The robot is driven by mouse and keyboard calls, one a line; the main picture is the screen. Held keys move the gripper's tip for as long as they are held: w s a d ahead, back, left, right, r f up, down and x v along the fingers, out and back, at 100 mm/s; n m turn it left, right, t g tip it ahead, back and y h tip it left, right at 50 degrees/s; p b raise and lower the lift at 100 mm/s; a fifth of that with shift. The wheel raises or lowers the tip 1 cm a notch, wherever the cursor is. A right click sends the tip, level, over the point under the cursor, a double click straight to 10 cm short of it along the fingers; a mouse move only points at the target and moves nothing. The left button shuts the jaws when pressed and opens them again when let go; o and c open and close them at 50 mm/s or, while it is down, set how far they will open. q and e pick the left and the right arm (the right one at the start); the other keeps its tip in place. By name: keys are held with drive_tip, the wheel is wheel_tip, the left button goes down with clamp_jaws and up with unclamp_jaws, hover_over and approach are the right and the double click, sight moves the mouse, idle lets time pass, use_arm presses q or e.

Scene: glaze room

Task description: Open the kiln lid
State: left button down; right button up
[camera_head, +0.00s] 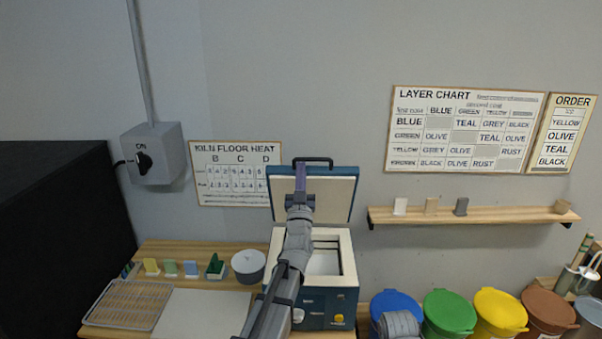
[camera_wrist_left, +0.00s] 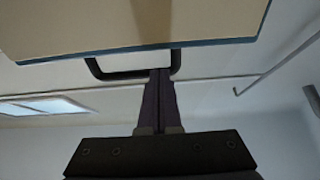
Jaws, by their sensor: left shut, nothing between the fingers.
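The kiln (camera_head: 341,308) is a blue box with a pale rim on the bench. Its lid (camera_head: 338,191) stands raised and tilted up at the back, pale inner face toward me, and the chamber is open. The black lid handle (camera_head: 313,160) is at the lid's top edge; it also shows in the left wrist view (camera_wrist_left: 96,70). My left gripper (camera_head: 300,172) is shut and empty, in front of the lid's inner face with its tips just below the handle. In the wrist view its fingers (camera_wrist_left: 160,80) overlap the handle; contact is unclear.
Coloured buckets (camera_head: 448,312) stand to the right. A wall shelf (camera_head: 470,215) is right of the lid. A switch box (camera_head: 153,153) reads ON.

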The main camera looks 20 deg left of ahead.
use_arm(q)
drive_tip(key=w+r+p, duration=0.1)
drive_tip(key=w+r+g+p, duration=0.1)
drive_tip(key=w+p, duration=0.1)
drive_tip(key=shift+a, duration=0.4)
drive_tip(key=w, duration=0.1)
drive_tip(key=w+p, duration=0.1)
drive_tip(key=w+a, duration=0.1)
drive_tip(key=w, duration=0.1)
drive_tip(key=shift+a+r+p, duration=0.1)
drive_tip(key=shift+r+p, duration=0.15)
drive_tip(key=shift+p, duration=0.05)
use_arm(e)
wheel_tip(320, 180, up, 5)
drive_tip(key=shift+f, duration=0.1)
use_arm(q)
drive_tip(key=shift+s, duration=0.1)
drive_tip(key=shift+s+f, duration=0.25)
drive_tip(key=shift+s, duration=0.2)
drive_tip(key=s+r+b+v, duration=0.1)
drive_tip(key=b+v, duration=0.4)
drive_tip(key=v, duration=0.8)
drive_tip(key=shift+r, duration=0.4)
use_arm(e)
drive_tip(key=f, duration=0.2)
drive_tip(key=d+f, duration=0.1)
drive_tip(key=f, duration=0.2)
drive_tip(key=shift+s+d, duration=0.1)
drive_tip(key=shift+d, duration=0.05)
